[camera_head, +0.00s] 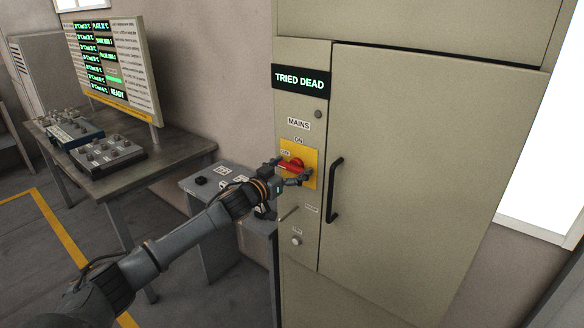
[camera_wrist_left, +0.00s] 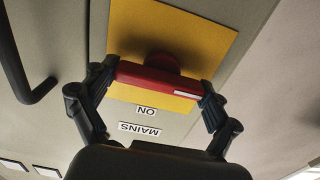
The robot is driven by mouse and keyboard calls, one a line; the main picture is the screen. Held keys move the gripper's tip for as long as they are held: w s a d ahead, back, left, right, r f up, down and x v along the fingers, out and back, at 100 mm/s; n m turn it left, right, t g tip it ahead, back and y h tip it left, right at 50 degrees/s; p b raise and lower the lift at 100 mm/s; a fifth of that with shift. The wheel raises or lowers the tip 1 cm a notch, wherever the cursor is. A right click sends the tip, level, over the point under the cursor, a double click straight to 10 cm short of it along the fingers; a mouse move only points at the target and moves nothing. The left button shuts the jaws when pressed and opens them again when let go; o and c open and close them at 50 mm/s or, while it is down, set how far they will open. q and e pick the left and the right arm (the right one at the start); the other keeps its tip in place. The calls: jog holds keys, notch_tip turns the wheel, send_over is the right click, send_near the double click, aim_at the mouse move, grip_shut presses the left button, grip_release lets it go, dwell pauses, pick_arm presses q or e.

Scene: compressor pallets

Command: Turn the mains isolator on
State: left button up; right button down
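The mains isolator is a red rotary handle (camera_head: 291,167) on a yellow plate (camera_head: 312,158) on the beige cabinet front. It lies roughly crosswise, toward the OFF label (camera_head: 285,153); the ON label (camera_head: 299,140) is above. My left gripper (camera_head: 293,173) is at the handle. In the left wrist view the red handle (camera_wrist_left: 160,79) spans between my left gripper's fingers (camera_wrist_left: 158,84), one at each end and seemingly touching. The ON label (camera_wrist_left: 146,111) shows upside down there. My right gripper is not in view.
A "TRIED DEAD" display (camera_head: 300,80) is above the MAINS label (camera_head: 298,124). The cabinet door (camera_head: 420,160) has a black bar handle (camera_head: 334,190) just right of the isolator. A small grey bench (camera_head: 205,187) and a table (camera_head: 165,158) with control boxes stand left.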

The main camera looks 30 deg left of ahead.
pick_arm(q)
jog(key=c, duration=0.4)
jog(key=shift+m, duration=0.4)
jog(key=m, duration=0.3)
jog(key=shift+m, duration=0.4)
jog(key=m, duration=0.3)
jog(key=shift+d+m, duration=0.15)
jog(key=shift+m, duration=0.15)
jog(key=m, duration=0.5)
jog(key=shift+f, duration=0.15)
jog(key=shift+m, duration=2.4)
jog(key=o, duration=1)
jog(key=shift+f, duration=0.1)
jog(key=shift+c, duration=0.2)
